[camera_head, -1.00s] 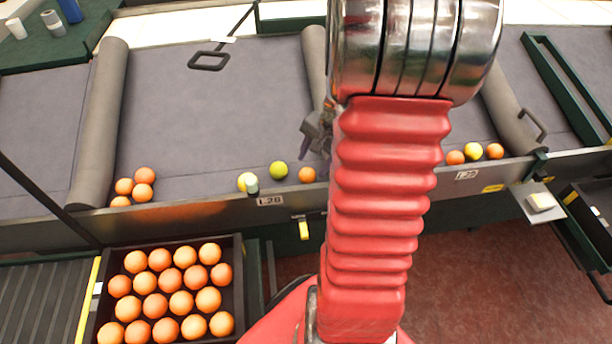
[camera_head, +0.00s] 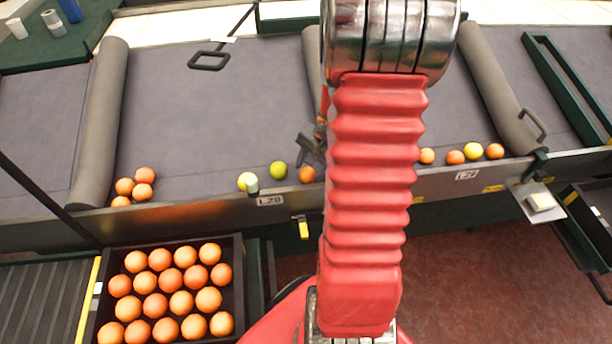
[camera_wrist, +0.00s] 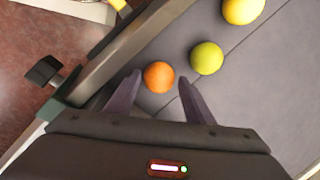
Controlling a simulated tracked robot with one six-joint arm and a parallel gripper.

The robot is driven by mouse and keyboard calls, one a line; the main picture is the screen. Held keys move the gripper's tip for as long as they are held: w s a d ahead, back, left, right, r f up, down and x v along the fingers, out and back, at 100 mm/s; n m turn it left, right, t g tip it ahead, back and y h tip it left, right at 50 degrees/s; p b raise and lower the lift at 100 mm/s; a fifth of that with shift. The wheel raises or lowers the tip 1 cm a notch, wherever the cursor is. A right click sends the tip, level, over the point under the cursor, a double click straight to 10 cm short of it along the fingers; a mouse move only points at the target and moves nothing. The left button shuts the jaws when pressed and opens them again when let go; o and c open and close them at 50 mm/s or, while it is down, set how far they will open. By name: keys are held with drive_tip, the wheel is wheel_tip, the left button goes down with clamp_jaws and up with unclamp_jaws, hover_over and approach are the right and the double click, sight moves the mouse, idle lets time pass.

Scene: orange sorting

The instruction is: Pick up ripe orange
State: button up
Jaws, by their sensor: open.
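A ripe orange (camera_head: 307,174) lies on the grey sorting bed near its front rail. In the wrist view this orange (camera_wrist: 159,77) sits just beyond and between the tips of my open gripper (camera_wrist: 158,84), and nothing is held. In the head view my gripper (camera_head: 312,150) is partly hidden behind my red arm and is close above and behind the orange. A green fruit (camera_wrist: 207,58) lies beside the orange, and a yellow one (camera_wrist: 243,10) lies farther off. In the head view the green fruit (camera_head: 278,170) and yellow fruit (camera_head: 247,181) are left of the orange.
A black crate (camera_head: 240,290) full of oranges stands at the lower left. The metal front rail (camera_head: 225,204) runs close to the fruit. Several oranges (camera_head: 143,192) lie by the left roller, and more fruit (camera_head: 473,151) lies at the right.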

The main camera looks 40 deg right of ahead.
drive_tip(key=shift+w+f, duration=0.15)
drive_tip(key=shift+f, duration=0.35)
drive_tip(key=shift+c, duration=0.3)
drive_tip(key=c, duration=0.8)
